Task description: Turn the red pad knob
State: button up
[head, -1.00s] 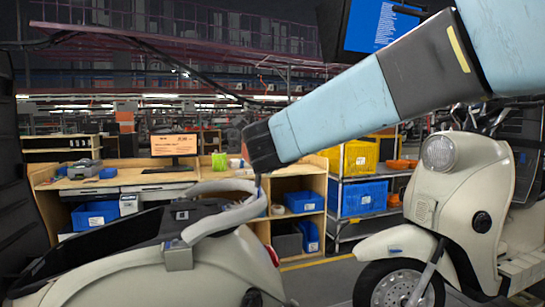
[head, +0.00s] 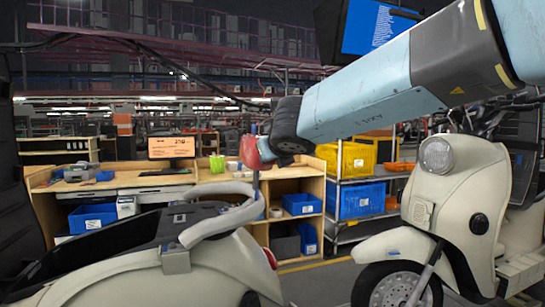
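My arm reaches in from the upper right, and its black wrist ends above the rear of the left cream scooter (head: 215,265). Beyond the wrist, a red piece (head: 249,152) shows with a small light-blue part beside it. I cannot tell whether this red piece belongs to my gripper (head: 258,158) or is a pad. A thin dark upright shows just below it, near the grey grab rail (head: 235,215). My gripper's fingers are too small and hidden to tell open from shut. No red pad knob can be made out for certain.
A second cream scooter (head: 435,220) stands at the right. Behind are a wooden workbench (head: 105,185) with a monitor (head: 171,147), and a rack with a yellow bin (head: 359,159) and a blue bin (head: 358,200). A hanging screen (head: 375,28) is above my arm.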

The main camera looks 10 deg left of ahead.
jog(key=shift+f, duration=0.15)
dwell(0.4)
jog(key=o, duration=1)
jog(key=shift+o, duration=0.2)
jog(key=v, duration=1.3)
jog(key=shift+s+d+r, duration=0.2)
jog(key=shift+d, duration=0.05)
